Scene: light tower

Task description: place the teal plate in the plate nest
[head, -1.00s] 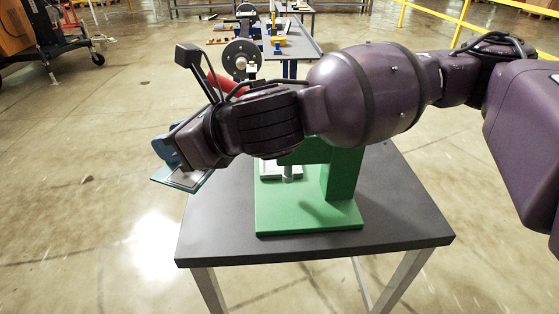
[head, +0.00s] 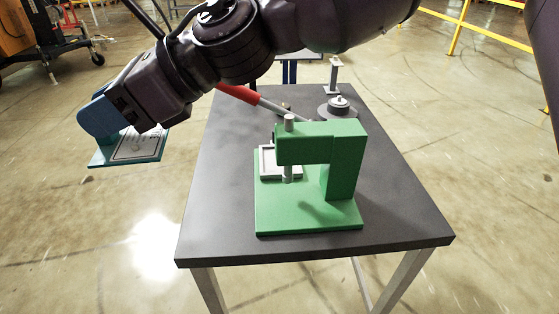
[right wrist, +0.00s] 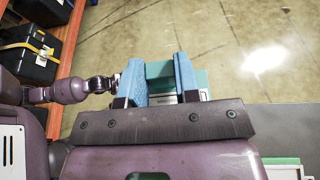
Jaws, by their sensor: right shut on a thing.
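The teal plate (head: 150,147) is a thin square with a pale printed panel on top. My right gripper (head: 101,120) is shut on it and holds it in the air, left of the table. In the right wrist view, the plate (right wrist: 160,70) shows between the two blue fingers. The plate nest (head: 267,174) is a small grey frame on the green base of a press, under its grey ram; the ram hides part of it. The plate is apart from the nest. In the right wrist view my left arm (right wrist: 68,90) shows at the left, its fingers not clear.
The green press (head: 346,165) stands on the dark table (head: 400,215); its head overhangs the nest. A red-handled lever (head: 240,93) reaches in from behind the press. A round grey piece (head: 338,108) sits at the back right. The table's left front is bare.

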